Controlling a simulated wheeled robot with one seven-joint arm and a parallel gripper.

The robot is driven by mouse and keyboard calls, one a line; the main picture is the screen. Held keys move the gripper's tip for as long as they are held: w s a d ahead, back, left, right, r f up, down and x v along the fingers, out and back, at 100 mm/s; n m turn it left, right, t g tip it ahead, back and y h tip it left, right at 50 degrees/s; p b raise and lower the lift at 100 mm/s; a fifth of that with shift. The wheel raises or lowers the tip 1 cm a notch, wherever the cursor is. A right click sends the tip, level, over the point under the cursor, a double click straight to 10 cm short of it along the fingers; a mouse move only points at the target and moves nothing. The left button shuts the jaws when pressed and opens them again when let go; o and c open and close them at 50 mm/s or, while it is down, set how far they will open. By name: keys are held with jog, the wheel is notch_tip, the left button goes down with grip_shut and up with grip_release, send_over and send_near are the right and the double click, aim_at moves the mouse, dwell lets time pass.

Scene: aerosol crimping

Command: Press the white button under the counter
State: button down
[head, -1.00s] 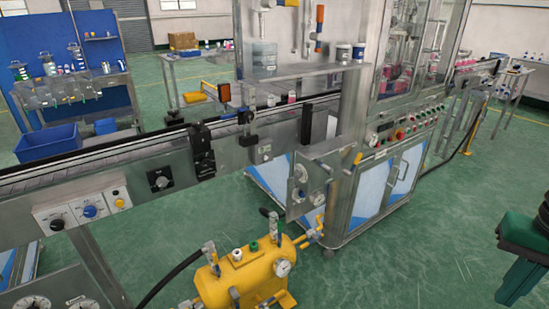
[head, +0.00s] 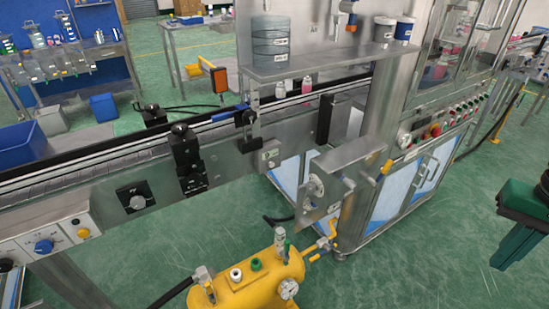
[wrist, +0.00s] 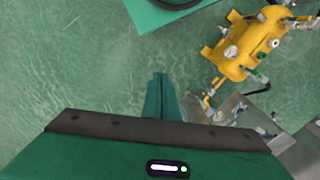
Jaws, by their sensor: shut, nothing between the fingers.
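A small grey box (head: 270,154) is fixed to the side of the conveyor in the head view, with a small pale round spot on its face. It may carry the white button, but it is too small to be sure. No clearly white button or labelled counter can be made out. My gripper (wrist: 162,84) shows in the wrist view as shut green fingers, with nothing held, above the green floor. Part of my green arm shows at the right edge of the head view, well apart from the box.
The conveyor (head: 95,178) runs across the left. A steel bracket with gauges (head: 322,190) juts out right of the box. A yellow tank (head: 252,284) stands on the floor in front and also shows in the wrist view (wrist: 243,47). Open floor (head: 430,250) lies right of the tank.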

jog(key=shift+w+a, duration=0.1)
jog(key=shift+w, duration=0.1)
jog(key=w+a+n+t, duration=0.3)
jog(key=w+a, duration=0.4)
jog(key=w, duration=0.3)
jog(key=w+a+n+t, duration=0.2)
jog(key=w+a+n, duration=0.1)
jog(key=w+a, duration=0.55)
jog(key=w+a+f+t+y, duration=0.1)
jog(key=w+a+f, duration=0.3)
jog(key=a, duration=0.3)
jog(key=w+a+f+t+y, duration=0.1)
jog(key=w+a+f, duration=0.2)
jog(key=a, duration=0.4)
jog(key=w+a+f+m+t+y, duration=0.1)
jog(key=w+a+f+y, duration=0.1)
jog(key=w+a+f, duration=0.2)
jog(key=a+f, duration=0.1)
jog(key=a, duration=0.2)
jog(key=shift+w+a+f, duration=0.15)
jog(key=shift+w+f, duration=0.15)
jog(key=shift+f, duration=0.05)
jog(key=shift+w, duration=0.1)
